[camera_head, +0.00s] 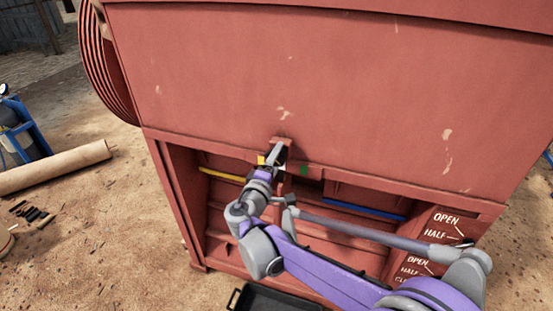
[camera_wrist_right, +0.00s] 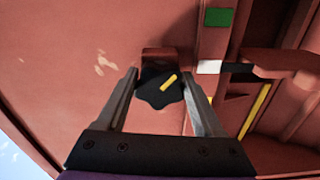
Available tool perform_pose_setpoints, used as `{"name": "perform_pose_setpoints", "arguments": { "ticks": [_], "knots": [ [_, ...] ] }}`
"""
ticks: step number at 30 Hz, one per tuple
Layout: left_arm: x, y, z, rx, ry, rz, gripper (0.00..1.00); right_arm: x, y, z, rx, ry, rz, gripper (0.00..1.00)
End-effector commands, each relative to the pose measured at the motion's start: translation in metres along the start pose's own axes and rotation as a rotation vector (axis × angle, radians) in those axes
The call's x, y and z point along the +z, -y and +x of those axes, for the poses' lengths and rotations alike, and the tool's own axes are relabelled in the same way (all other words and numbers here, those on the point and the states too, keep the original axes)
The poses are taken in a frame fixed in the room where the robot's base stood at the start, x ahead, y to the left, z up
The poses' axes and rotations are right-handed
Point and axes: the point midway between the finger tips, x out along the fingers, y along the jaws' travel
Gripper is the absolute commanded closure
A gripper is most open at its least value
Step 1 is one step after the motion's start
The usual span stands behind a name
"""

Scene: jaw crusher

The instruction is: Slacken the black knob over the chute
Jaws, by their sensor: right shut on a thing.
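The black knob (camera_wrist_right: 150,94) has a lobed rim and a yellow pointer mark, which slants up to the right in the right wrist view. It sits under a small red bracket (camera_wrist_right: 158,54) on the machine's red panel. My right gripper (camera_wrist_right: 160,74) is shut on the knob, with one finger on each side. In the head view my right gripper (camera_head: 274,155) reaches up to the bracket at the panel's lower edge, and the knob is mostly hidden there. My left gripper is not in view.
Beside the knob are a green patch (camera_wrist_right: 218,17) and a white patch (camera_wrist_right: 208,67). Below the panel is an open bay with a yellow bar (camera_head: 222,175) and a blue bar (camera_head: 365,209). A labelled plate (camera_head: 440,225) is at right. A black tray (camera_head: 270,299) lies below.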

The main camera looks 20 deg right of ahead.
Motion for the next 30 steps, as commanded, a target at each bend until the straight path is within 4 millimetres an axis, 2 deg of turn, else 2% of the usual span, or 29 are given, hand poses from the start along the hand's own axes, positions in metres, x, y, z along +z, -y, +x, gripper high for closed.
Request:
{"name": "perform_pose_setpoints", "arguments": {
  "ticks": [20, 21, 26, 30],
  "knots": [
    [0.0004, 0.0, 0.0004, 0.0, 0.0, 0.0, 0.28, 0.001, 0.0007, -0.0004, -0.002, 0.002, -0.066, 0.87],
    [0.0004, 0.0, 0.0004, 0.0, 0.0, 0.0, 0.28, 0.001, 0.0008, -0.0004, -0.002, 0.002, -0.066, 0.29],
    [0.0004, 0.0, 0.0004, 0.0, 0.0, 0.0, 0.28, 0.0007, 0.0004, -0.0003, -0.001, 0.001, -0.066, 0.01],
    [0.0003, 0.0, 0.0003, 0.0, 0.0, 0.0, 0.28, 0.0004, 0.0001, -0.0002, -0.001, 0.001, -0.066, 0.01]
  ]
}}
